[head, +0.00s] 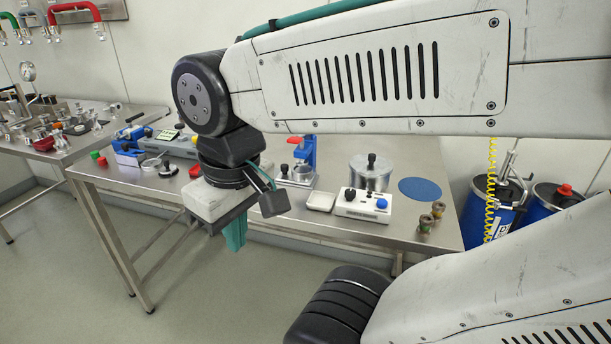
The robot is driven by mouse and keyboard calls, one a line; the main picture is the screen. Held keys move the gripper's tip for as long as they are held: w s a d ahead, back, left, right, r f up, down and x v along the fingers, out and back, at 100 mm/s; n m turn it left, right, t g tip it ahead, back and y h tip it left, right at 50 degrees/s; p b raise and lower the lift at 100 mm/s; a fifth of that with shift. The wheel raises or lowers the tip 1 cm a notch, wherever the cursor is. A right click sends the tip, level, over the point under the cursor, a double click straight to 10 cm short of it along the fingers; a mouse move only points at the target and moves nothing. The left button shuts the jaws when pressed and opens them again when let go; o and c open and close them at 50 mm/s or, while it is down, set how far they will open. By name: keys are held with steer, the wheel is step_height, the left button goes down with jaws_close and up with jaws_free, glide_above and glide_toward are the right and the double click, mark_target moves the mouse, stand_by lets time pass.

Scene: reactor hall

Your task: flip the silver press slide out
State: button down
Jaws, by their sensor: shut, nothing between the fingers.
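My gripper (236,236) points down with its teal fingers together and empty. In the picture it hangs in front of the near edge of the steel table. A small press with a blue column (309,150) and a silver base (299,181) stands on the table, to the right of and beyond the gripper. My wrist partly covers its left side. A silver slide is too small to make out surely on it, so I cannot tell its position. The gripper is apart from the press.
On the steel table (440,241), a white tray (321,201), a white control box (363,206), a silver pot (372,178) and a blue disc (420,189) lie right of the press. A blue tool (129,148) is at left. Blue drums (489,214) stand beyond the right end.

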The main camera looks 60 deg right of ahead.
steer(key=w+d+f+m+t+y, duration=0.2)
steer(key=w+d+m, duration=0.3)
steer(key=d+m, duration=0.45)
steer(key=w+d+f+m+t+y, duration=0.15)
steer(key=w+d+m, duration=0.25)
steer(key=d+m, duration=0.5)
steer(key=s+d+f+m+t+h, duration=0.1)
steer(key=s+d+m, duration=0.2)
steer(key=d+m, duration=0.3)
steer(key=s+d+f+m+t+h, duration=0.1)
steer(key=s+d+f+m, duration=0.1)
steer(key=d+m, duration=0.4)
steer(key=s+d+f+m+t+h, duration=0.1)
steer(key=s+d+m, duration=0.3)
steer(key=d, duration=0.6)
steer(key=shift+s+d+f+m+t+h, duration=0.1)
steer(key=shift+s+f+m+t+h, duration=0.15)
steer(key=shift+m, duration=0.25)
steer(key=shift+s+f+m+t+h, duration=0.1)
steer(key=shift+f+m+t+h, duration=0.15)
steer(key=shift+m, duration=0.2)
steer(key=shift+r, duration=0.1)
steer(key=shift+w, duration=0.1)
